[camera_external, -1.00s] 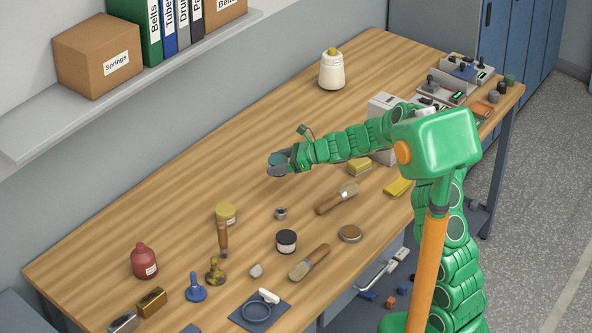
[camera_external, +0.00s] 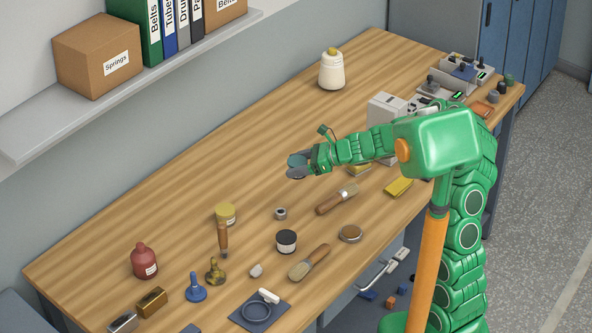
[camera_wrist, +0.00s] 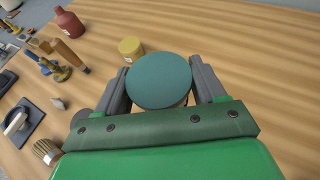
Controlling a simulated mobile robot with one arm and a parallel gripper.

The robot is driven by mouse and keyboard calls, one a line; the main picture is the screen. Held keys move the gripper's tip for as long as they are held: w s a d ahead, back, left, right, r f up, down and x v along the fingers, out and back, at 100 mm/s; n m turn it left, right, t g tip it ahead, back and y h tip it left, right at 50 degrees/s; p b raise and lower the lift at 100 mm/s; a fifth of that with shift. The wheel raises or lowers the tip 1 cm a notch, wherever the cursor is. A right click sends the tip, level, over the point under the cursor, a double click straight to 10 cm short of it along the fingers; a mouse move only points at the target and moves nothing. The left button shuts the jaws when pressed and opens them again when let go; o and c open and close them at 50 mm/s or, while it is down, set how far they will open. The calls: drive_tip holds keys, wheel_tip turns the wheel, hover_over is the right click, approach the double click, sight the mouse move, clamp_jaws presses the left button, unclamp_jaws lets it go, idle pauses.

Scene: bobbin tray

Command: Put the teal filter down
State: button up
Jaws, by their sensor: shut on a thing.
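The teal filter (camera_wrist: 160,79) is a round disc with a teal top, held between the two fingers of my gripper (camera_wrist: 160,88) in the wrist view. My gripper is shut on it, with a finger on each side. In the external view my gripper (camera_external: 297,170) is over the middle of the wooden table (camera_external: 200,165), and the teal filter shows small between its fingers. The filter's underside is mostly hidden, and I cannot tell how far it is above the table.
A white bottle (camera_external: 332,70) stands farther back.

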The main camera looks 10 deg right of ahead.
sight(296, 156)
wheel_tip(296, 156, up, 11)
drive_tip(key=w, duration=0.1)
drive_tip(key=w+m+t, duration=0.1)
drive_tip(key=shift+w+f, duration=0.3)
drive_tip(key=w+d+m+t+h, duration=0.1)
drive_tip(key=w+m+t+h, duration=0.2)
drive_tip(key=w, duration=0.4)
drive_tip(key=w+d+f+m+t+h, duration=0.1)
drive_tip(key=w+m+t+h, duration=0.1)
drive_tip(key=w, duration=0.6)
drive_tip(key=shift+w+d+m+t+h, duration=0.2)
drive_tip(key=shift+d+m+t+h, duration=0.2)
drive_tip(key=shift+m+t, duration=0.55)
drive_tip(key=shift+w+m, duration=0.15)
drive_tip(key=shift+m, duration=0.2)
drive_tip(key=shift+w+d+m+t+h, duration=0.3)
drive_tip(key=shift+w+m+h, duration=0.15)
drive_tip(key=shift+w+h, duration=0.15)
drive_tip(key=shift+w+d+m+t+h, duration=0.15)
drive_tip(key=shift+w+d+m+h, duration=0.15)
drive_tip(key=shift+w+m+h, duration=0.25)
